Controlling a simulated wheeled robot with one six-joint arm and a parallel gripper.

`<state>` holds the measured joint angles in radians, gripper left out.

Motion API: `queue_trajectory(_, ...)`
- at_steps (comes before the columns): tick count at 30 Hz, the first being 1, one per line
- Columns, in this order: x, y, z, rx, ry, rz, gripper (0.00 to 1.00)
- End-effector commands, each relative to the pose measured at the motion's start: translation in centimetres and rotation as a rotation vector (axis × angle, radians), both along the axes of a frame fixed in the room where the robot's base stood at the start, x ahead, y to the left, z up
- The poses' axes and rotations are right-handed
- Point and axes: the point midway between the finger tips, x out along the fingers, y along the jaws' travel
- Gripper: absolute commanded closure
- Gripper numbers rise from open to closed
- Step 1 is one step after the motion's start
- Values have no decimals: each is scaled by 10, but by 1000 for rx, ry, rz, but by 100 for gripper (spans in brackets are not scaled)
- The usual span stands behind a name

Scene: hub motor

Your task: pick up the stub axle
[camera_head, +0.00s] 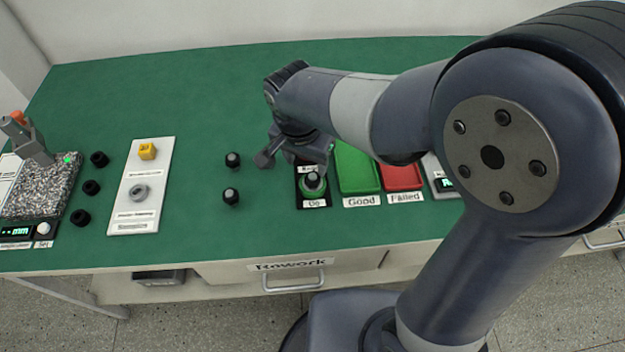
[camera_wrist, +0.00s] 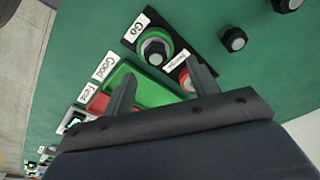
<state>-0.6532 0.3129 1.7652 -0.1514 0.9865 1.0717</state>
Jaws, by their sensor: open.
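Two short black parts with grey tops, which look like stub axles, stand upright on the green table, one farther back (camera_head: 232,160) and one nearer (camera_head: 230,195). A similar grey-topped part (camera_head: 313,182) sits in the green ring of the "Go" gauge block; it also shows in the wrist view (camera_wrist: 155,48). I cannot tell which one the task names. My gripper (camera_head: 293,163) is open and empty, above the back of the gauge block. In the wrist view its fingers (camera_wrist: 160,72) stand apart over the gauge's second ring and the green tray.
The green "Good" tray (camera_head: 358,168) and red "Failed" tray (camera_head: 402,177) lie right of the gauge. A white board (camera_head: 138,205) carries a yellow block and a grey ring. Several black parts (camera_head: 92,187) stand beside a speckled measuring stand (camera_head: 40,190). The table's back is clear.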

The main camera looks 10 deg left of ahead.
Motion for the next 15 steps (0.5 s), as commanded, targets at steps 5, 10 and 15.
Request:
queue_trajectory(5, 2, -2, -14, -2, 2, 1, 44)
queue_trajectory(10, 5, -10, -35, -4, 4, -1, 44)
queue_trajectory(15, 9, -12, -57, -1, 2, 2, 44)
